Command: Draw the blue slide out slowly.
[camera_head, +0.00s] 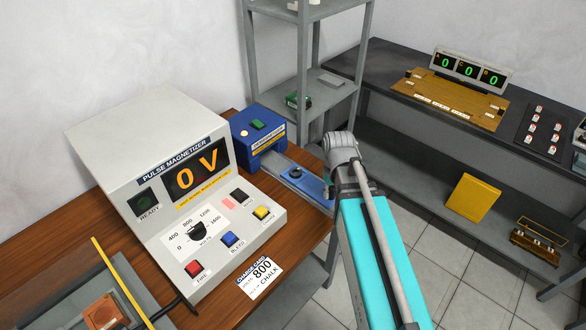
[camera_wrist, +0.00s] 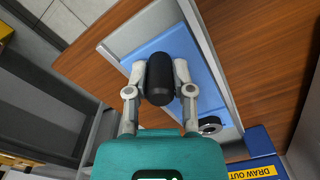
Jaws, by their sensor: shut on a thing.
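The blue slide (camera_head: 312,184) lies in a grey track that runs out from the blue demagnetizer box (camera_head: 258,137) on the wooden bench. A dark round piece (camera_head: 295,173) sits on the slide, clear of the box; it also shows in the wrist view (camera_wrist: 209,125). In the wrist view my gripper (camera_wrist: 160,72) is shut on the slide's black upright handle (camera_wrist: 159,82), with one finger on each side. The blue slide plate (camera_wrist: 183,43) shows beneath and beside the handle. In the head view my arm hides the handle and the fingers.
The pulse magnetizer (camera_head: 150,150) reads 0 V and stands left of the box. A charge card (camera_head: 262,275) reading 800 and CHALK lies near the bench's front edge. A grey shelf rack (camera_head: 300,80) stands behind. Floor is open below the slide's outer end.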

